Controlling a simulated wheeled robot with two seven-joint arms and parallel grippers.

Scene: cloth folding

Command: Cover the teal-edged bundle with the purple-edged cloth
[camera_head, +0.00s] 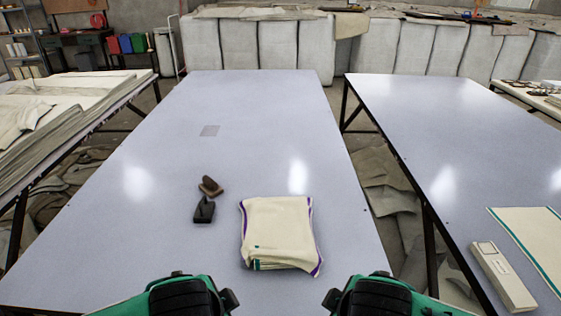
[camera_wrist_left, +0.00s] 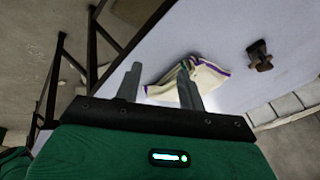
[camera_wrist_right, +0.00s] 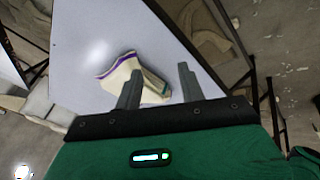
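The cream purple-edged cloth (camera_head: 278,222) lies on the near part of the middle table, spread over the top of a folded stack. Purple shows along its left and right sides. At its near left corner, folded layers of the teal-edged bundle (camera_head: 257,265) peek out; the rest of the bundle is hidden under the cloth. The cloth also shows in the left wrist view (camera_wrist_left: 212,83) and right wrist view (camera_wrist_right: 117,75). My left gripper (camera_wrist_left: 160,66) and right gripper (camera_wrist_right: 160,69) are both open and empty, held back from the stack on its near side.
A dark iron-like tool (camera_head: 204,210) and a small brown block (camera_head: 211,186) stand left of the stack. The right table (camera_head: 440,130) holds a teal-edged cloth (camera_head: 535,240) and a pale box (camera_head: 502,275). A gap separates the tables.

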